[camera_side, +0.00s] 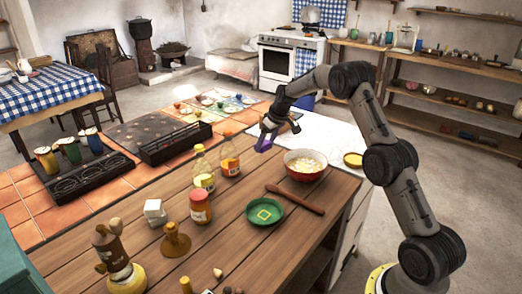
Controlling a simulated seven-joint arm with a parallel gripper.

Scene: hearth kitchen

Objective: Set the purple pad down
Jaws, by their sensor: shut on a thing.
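The purple pad (264,145) is held at the tip of my gripper (266,137), in the middle of the camera_side view. My gripper is shut on the pad and holds it up in the air, to the left of the red bowl. From this one view I cannot tell its exact height or what lies directly below it. The fingers are small and dark, and partly merge with the pad.
A red bowl (305,172) with pale food stands just right of the pad. A black rack (175,144) stands on the tiles.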

